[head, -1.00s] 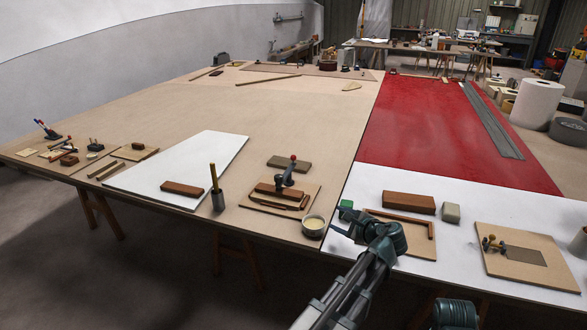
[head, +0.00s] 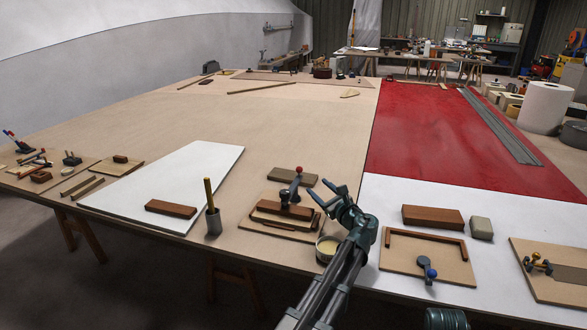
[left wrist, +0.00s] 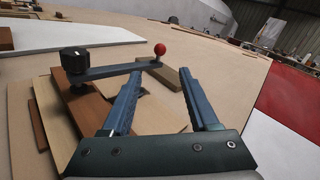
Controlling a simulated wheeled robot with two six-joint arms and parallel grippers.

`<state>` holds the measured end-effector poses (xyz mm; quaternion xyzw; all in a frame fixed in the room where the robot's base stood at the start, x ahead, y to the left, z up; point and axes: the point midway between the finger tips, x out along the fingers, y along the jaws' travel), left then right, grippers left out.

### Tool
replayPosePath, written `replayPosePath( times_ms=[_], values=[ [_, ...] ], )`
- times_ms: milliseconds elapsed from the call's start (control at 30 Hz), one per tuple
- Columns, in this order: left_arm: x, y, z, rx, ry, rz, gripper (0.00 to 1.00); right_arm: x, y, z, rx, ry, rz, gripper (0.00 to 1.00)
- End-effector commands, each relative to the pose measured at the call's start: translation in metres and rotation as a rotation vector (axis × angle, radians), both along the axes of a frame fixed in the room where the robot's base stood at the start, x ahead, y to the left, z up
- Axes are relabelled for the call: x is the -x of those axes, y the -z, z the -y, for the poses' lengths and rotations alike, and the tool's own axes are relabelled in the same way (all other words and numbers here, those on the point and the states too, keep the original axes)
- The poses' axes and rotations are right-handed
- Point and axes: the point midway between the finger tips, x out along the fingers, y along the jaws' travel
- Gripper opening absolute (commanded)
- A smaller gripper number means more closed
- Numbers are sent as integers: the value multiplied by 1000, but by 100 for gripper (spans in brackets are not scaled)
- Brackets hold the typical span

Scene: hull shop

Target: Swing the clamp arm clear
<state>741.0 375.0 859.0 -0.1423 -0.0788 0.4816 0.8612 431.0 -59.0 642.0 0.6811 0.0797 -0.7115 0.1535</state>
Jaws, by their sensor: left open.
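A clamp arm (head: 290,189) with a red ball knob (head: 299,170) is on a small wooden board (head: 262,226) near the table's front edge. In the left wrist view the dark arm (left wrist: 112,71) reaches from a black pivot block over a brown wood block to its red knob (left wrist: 160,48). My left gripper (head: 327,194) is open and empty, just right of the clamp. In the left wrist view its fingers (left wrist: 162,72) point toward the knob, which lies just past the fingertips and apart from them.
A cup of pale stuff (head: 327,250) stands under my left forearm. A pot with a stick (head: 213,222) stands left of the board. A grey-brown block (head: 292,177) lies behind the clamp.

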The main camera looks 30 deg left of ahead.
Motion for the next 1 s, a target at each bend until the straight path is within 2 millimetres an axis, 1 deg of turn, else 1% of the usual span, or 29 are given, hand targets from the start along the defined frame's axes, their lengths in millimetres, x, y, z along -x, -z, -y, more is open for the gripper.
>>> replayPosePath(
  times_ms=[167,267,367,700,800,1000],
  values=[
    [-1,0,-2,-2,0,-1,60,0,0,0,0,0,0,50],
    [-6,0,-10,-1,-2,-1,60,0,0,0,0,0,0,50],
    [-15,0,-23,-1,-2,-1,60,0,0,0,0,0,0,50],
    [-52,0,-82,0,-2,0,60,0,0,0,0,0,0,50],
    [-60,0,-96,0,-3,0,60,0,0,0,0,0,0,50],
    [-70,0,-113,1,-2,0,60,0,0,0,0,0,0,50]
  ],
)
